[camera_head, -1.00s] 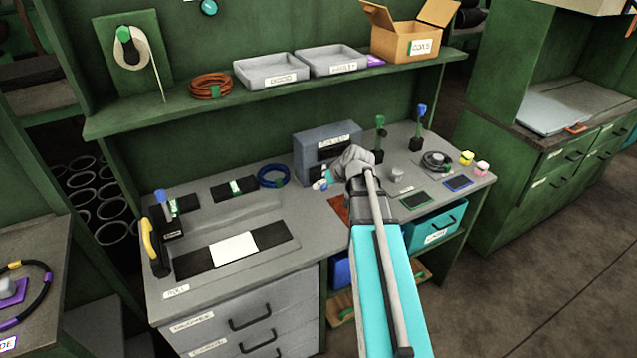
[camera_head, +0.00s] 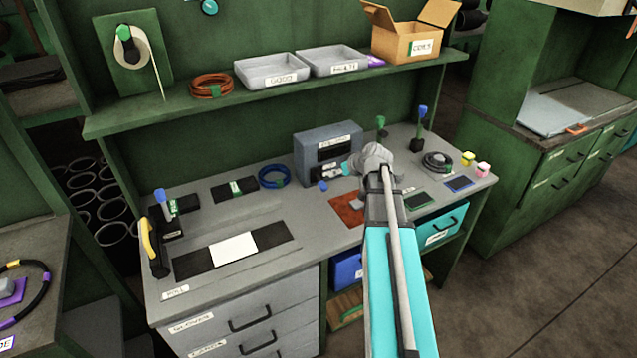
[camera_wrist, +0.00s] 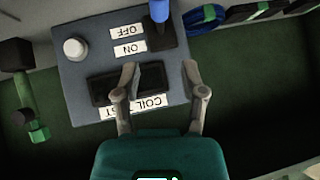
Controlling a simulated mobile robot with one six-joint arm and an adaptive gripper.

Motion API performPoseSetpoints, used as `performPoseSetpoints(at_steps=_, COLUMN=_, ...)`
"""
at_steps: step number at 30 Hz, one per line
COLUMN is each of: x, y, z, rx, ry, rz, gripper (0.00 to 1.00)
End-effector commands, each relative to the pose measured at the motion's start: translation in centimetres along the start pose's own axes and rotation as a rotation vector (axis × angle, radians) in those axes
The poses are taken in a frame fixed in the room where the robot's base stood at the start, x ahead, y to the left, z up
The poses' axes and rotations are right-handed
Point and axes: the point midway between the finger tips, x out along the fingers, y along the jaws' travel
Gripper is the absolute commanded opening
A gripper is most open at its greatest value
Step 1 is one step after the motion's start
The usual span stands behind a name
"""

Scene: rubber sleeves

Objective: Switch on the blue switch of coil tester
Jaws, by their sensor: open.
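The coil tester (camera_head: 310,157) is a blue-grey box at the back of the bench. Its blue switch (camera_head: 323,186) sticks out low at the front left. In the wrist view, the picture is upside down and the tester face (camera_wrist: 85,75) fills the upper middle. The blue switch (camera_wrist: 160,12) shows there at the top edge, its tip cut off, leaning toward the OFF-label side. My gripper (camera_wrist: 161,75) is open and empty, its fingertips over the lower part of that view, apart from the switch. In the head view, my wrist hides the tester's right front.
A white round knob (camera_wrist: 75,48) is on the tester face. A blue cable coil (camera_head: 274,177) lies left of the tester, and a green-handled stand (camera_head: 381,125) stands to its right. A brown mat (camera_head: 346,208) lies in front. The shelf (camera_head: 150,118) runs above.

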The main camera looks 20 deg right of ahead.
Motion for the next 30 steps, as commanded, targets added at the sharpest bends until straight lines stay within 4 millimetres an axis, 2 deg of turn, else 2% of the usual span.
performPoseSetpoints(at_steps=30, x=10.7, y=0.2, z=0.2, rx=0.0, ry=0.0, rz=0.001, gripper=0.54)
